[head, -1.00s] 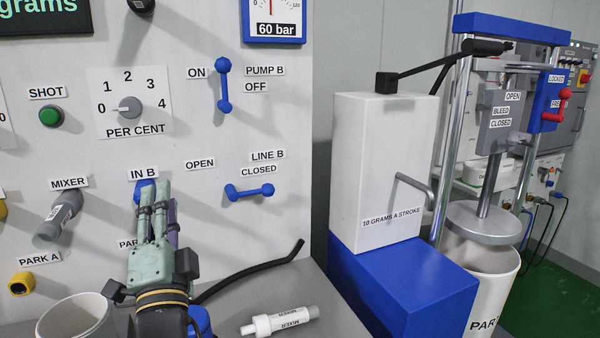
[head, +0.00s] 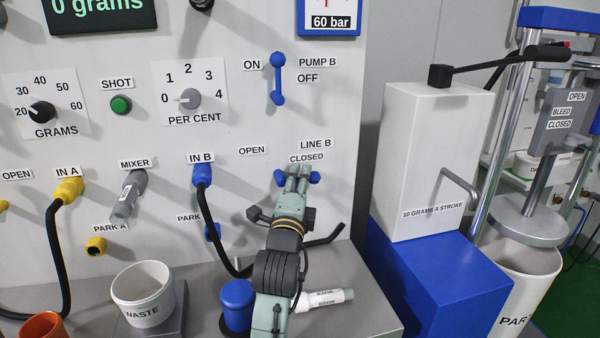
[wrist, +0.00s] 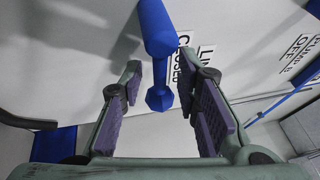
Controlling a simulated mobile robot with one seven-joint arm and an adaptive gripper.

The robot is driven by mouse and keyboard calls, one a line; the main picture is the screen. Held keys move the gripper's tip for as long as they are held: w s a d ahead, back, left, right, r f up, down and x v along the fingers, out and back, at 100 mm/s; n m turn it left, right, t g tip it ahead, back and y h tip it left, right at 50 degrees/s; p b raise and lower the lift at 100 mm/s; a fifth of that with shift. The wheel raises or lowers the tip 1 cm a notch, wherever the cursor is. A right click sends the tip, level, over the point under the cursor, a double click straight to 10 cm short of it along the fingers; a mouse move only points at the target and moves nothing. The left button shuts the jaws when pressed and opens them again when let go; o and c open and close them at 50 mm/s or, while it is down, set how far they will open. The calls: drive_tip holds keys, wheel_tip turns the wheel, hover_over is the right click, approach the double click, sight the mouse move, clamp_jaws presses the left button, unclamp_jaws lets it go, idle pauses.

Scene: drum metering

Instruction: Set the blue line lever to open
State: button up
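The blue LINE B lever (head: 315,178) is on the grey panel just under the CLOSED label, lying level. Its middle is hidden behind my gripper (head: 298,172) in the head view. The OPEN label (head: 252,150) is up and left of it. In the wrist view the blue lever (wrist: 160,35) reaches down between the two fingers of my gripper (wrist: 160,95). The fingers are apart, with a gap on either side of the lever. I cannot tell if either touches it.
The blue PUMP B lever (head: 278,80) stands upright above. A black hose hangs from the blue IN B fitting (head: 202,175) at left. A blue-capped container (head: 237,303) and a white mixer tube (head: 325,299) are below. The white-and-blue pump unit (head: 440,165) stands at right.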

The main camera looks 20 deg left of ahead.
drive_tip(key=shift+w+a, duration=0.1)
drive_tip(key=shift+w, duration=0.3)
drive_tip(key=shift+c, duration=0.3)
drive_tip(key=c, duration=0.5)
clamp_jaws()
drive_tip(key=shift+f, duration=0.15)
